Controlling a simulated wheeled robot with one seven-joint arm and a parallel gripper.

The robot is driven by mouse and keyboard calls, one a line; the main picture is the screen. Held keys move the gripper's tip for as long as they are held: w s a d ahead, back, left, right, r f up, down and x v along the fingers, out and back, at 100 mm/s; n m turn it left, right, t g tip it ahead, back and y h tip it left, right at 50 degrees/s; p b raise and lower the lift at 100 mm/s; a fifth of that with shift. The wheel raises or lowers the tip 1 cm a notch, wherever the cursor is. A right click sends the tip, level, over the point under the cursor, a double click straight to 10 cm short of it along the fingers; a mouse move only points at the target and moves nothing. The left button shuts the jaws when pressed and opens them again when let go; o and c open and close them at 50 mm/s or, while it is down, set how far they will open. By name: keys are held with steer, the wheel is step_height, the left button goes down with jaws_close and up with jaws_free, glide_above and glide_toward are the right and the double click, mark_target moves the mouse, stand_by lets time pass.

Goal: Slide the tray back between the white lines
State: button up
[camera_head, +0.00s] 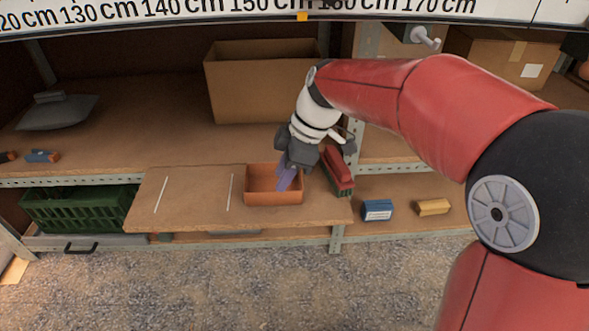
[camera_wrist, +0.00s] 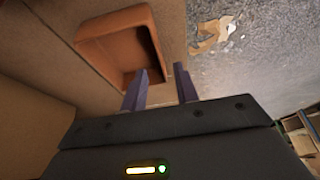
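The tray (camera_head: 273,199) is a small open orange-brown box on a wooden board (camera_head: 190,211). Two white lines, a left one (camera_head: 161,194) and a right one (camera_head: 231,192), mark the board; the tray sits wholly right of both. My gripper (camera_head: 287,184) is over the tray's right part, purple fingers pointing down. In the wrist view the tray (camera_wrist: 100,46) is empty. There my gripper (camera_wrist: 161,68) has its fingers apart, the left one overlapping the tray and the right one outside its wall. Whether either touches it cannot be told.
A red and green object (camera_head: 337,170) stands close right of the tray. A blue box (camera_head: 377,210) and a yellow block (camera_head: 433,207) lie further right. A cardboard box (camera_head: 260,80) stands behind. The board between the white lines is clear.

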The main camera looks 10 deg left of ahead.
mark_target(273, 192)
steer(key=b+x, duration=0.1)
steer(key=x, duration=0.5)
steer(key=shift+a+f, duration=0.1)
steer(key=shift+f, duration=0.15)
jaws_close()
steer(key=shift+s+a+p, duration=0.25)
steer(key=shift+s+a, duration=0.25)
steer(key=shift+a, duration=1.45)
steer(key=shift+s+a+p, duration=0.25)
steer(key=shift+s+a, duration=0.2)
steer(key=shift+a, duration=1.45)
steer(key=shift+s+a+p, duration=0.25)
steer(key=shift+s+a, duration=0.25)
steer(key=shift+a, duration=1.45)
steer(key=shift+a, duration=0.1)
steer(key=shift+s+a+p, duration=0.25)
steer(key=shift+a+p, duration=0.05)
steer(key=shift+a, duration=0.7)
steer(key=shift+s+a+p, duration=0.25)
steer(key=shift+a+p, duration=0.05)
steer(key=shift+a, duration=0.7)
steer(key=shift+s+a+p, duration=0.25)
steer(key=shift+a+p, duration=0.05)
steer(key=shift+a, duration=0.75)
